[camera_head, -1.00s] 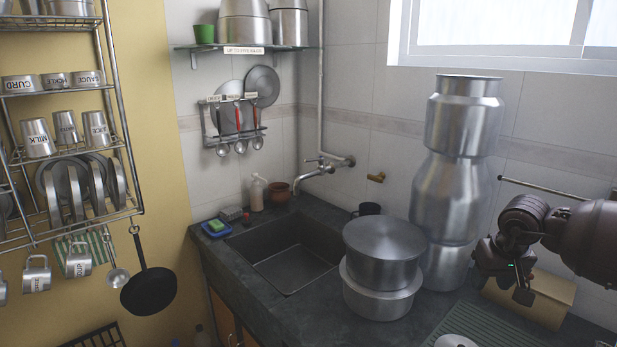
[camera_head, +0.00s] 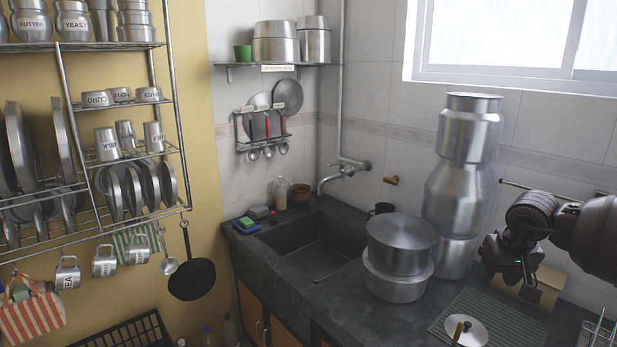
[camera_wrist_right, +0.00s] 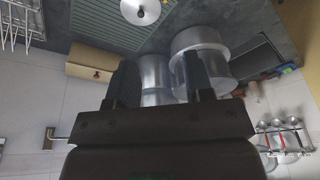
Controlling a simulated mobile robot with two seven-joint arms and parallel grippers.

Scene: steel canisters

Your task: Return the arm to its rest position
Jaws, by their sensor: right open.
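My right gripper (camera_head: 513,272) hangs at the right of the head view, above the counter and in front of a tan box (camera_head: 533,290). It is open and nothing shows between its fingers. In the right wrist view its two dark fingers (camera_wrist_right: 160,82) stand apart, with steel vessels beyond them. A tall stack of steel canisters (camera_head: 459,190) stands on the counter to the left of the gripper, apart from it in the head view. My left gripper is not in view.
Lidded steel pots (camera_head: 400,250) stand on the dark counter (camera_head: 350,303) beside the sink (camera_head: 312,243). A green ribbed mat (camera_head: 500,312) and a round steel lid (camera_head: 465,329) lie at the front right. A wire rack (camera_head: 95,240) with cups and plates fills the left side.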

